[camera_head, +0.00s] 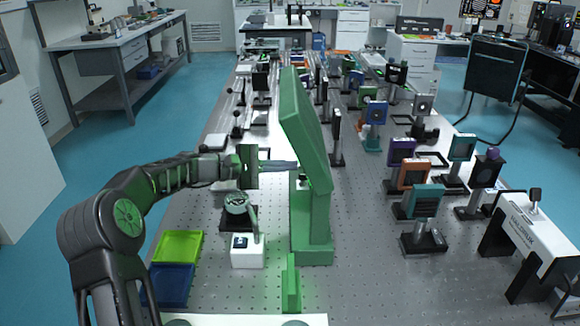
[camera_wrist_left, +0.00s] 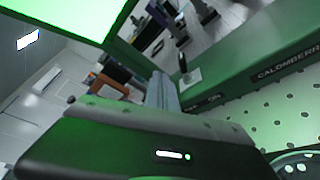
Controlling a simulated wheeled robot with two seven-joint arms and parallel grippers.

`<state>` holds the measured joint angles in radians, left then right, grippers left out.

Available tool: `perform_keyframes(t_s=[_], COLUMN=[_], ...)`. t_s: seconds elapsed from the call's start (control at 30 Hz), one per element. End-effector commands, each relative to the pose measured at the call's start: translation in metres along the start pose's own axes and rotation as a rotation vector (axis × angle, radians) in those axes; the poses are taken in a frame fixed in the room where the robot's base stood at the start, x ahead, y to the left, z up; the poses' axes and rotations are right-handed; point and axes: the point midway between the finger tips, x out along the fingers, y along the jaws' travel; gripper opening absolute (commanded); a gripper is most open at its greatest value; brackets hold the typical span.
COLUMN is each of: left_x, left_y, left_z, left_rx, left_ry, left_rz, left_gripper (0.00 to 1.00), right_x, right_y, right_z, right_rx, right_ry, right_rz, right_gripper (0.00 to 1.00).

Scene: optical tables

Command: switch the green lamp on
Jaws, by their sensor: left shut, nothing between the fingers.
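The green lamp (camera_head: 312,225) stands upright on the optical table, with a tilted head panel (camera_head: 306,130). In the left wrist view, the head's underside (camera_wrist_left: 65,12) glows bright pale green, and green light falls on my arm. A small switch (camera_wrist_left: 189,78) with a dark lever on a pale plate sits on the lamp's post, near an "ON" label. It also shows in the head view (camera_head: 303,182). My left gripper (camera_head: 294,166) is shut and empty, its fingertips close to the post near the switch. Whether they touch is unclear. My right gripper is not in view.
Green (camera_head: 178,246) and blue (camera_head: 172,285) trays lie at the front left. Several optic mounts (camera_head: 424,204) stand to the right. Bare table lies between them and the lamp.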

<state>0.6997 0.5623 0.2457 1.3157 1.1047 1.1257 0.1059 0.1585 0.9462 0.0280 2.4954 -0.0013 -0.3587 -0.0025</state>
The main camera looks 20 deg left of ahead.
Motion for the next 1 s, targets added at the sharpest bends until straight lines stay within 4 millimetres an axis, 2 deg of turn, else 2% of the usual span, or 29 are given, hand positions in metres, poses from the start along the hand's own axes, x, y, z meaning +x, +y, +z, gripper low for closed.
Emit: perform_keyframes(t_s=[0.3, 0.43, 1.0], left_x=[-0.049, -0.063, -0.068], left_y=[-0.001, -0.001, -0.001], left_z=[-0.002, -0.001, -0.001], left_rx=[0.0, 0.0, -0.001], left_ry=[0.003, 0.001, -0.001], left_rz=[0.0, 0.0, -0.001], left_gripper=[0.0, 0.0, 0.0], right_x=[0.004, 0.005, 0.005], right_y=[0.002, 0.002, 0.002], right_z=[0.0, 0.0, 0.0], right_rx=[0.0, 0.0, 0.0], right_ry=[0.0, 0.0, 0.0], right_rz=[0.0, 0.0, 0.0], right_gripper=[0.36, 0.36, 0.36])
